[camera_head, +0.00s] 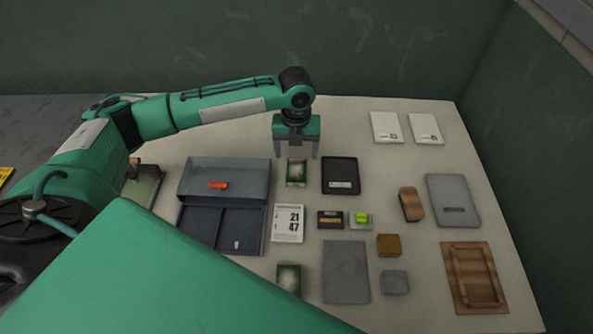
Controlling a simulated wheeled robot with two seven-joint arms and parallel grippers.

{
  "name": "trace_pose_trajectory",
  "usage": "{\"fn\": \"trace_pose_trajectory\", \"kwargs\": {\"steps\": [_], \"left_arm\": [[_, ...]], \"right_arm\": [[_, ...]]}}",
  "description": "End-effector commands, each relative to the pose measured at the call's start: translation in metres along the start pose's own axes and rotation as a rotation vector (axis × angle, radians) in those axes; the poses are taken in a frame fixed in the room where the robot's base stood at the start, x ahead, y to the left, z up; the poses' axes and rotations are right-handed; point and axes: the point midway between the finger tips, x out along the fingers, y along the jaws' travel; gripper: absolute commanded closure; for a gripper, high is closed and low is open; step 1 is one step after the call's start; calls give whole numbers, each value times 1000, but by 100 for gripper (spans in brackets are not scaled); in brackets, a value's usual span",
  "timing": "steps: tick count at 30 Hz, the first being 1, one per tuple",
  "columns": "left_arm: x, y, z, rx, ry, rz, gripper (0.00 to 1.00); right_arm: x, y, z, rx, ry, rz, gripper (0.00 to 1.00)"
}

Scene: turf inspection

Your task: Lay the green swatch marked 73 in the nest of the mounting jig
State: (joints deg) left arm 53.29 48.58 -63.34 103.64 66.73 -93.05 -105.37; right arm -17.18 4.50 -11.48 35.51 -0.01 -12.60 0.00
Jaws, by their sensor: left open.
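My left gripper (297,154) is open, its two fingers pointing down at the back middle of the table. A green swatch (296,173) with a pale patch lies just in front of and below the fingers; I cannot tell the exact height gap. A second similar green swatch (289,278) lies near the front, partly cut off by my own green body part. No number 73 is legible on either. A brown wooden frame with a rectangular recess (452,275) lies at the front right; it may be the mounting jig, and its recess looks empty. My right gripper is not in view.
A grey-blue case (183,180) holds an orange piece. Beside it lie a white card marked 21 and 47 (288,223), a black tablet-like panel (340,174), small blocks (389,245), a grey plate (346,272), a grey board (455,200) and two white cards (386,127).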

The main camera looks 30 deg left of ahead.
Motion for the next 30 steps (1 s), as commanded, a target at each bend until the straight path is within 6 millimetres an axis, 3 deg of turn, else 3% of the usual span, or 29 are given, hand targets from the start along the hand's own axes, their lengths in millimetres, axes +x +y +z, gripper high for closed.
{"fn": "trace_pose_trajectory", "kwargs": {"steps": [9,18,25,30], "left_arm": [[43,-1,-2,1,2,1,25],[49,-1,-2,1,0,1,25],[49,-1,-2,1,0,1,70],[49,-1,-2,1,0,1,76]], "right_arm": [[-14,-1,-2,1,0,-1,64],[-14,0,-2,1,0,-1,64],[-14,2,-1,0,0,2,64],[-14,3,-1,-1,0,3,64]]}}
